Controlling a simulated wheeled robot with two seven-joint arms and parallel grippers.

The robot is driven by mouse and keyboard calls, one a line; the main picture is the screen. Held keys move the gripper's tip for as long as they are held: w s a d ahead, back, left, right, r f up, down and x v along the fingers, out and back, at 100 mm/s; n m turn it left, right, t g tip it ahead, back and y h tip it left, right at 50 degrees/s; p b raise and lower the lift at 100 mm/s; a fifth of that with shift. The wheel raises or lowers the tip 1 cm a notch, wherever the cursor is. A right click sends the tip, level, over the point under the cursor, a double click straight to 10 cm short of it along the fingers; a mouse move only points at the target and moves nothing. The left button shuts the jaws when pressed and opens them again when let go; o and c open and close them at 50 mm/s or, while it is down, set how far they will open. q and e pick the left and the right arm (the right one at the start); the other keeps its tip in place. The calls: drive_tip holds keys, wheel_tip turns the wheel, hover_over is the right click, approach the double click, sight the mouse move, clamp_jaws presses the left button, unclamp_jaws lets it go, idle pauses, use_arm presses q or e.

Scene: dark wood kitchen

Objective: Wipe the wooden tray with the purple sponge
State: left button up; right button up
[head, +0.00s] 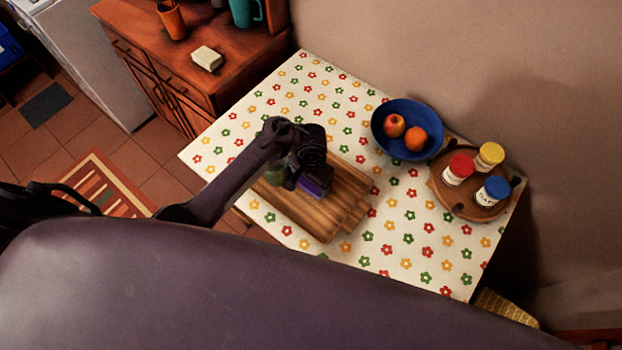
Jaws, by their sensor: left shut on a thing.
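The wooden tray (326,222) is a flat, striped brown board lying on the flowered tablecloth in the middle of the head view. My left gripper (306,180) reaches over it from the left and is shut on the purple sponge (317,187). The sponge is at the far part of the tray, low over its surface; I cannot tell whether it touches. My arm and gripper hide part of the tray and most of the sponge. My right gripper is not in view.
A blue bowl (379,136) with two fruits stands behind the tray to the right. A round wooden tray (463,207) with three lidded jars is at the table's right. A wooden cabinet (160,55) stands at the back left. The tablecloth (405,245) is clear in front.

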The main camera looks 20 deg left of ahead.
use_arm(q)
drive_tip(key=shift+f+b, duration=0.35)
drive_tip(key=shift+f, duration=0.3)
drive_tip(key=shift+a, duration=0.1)
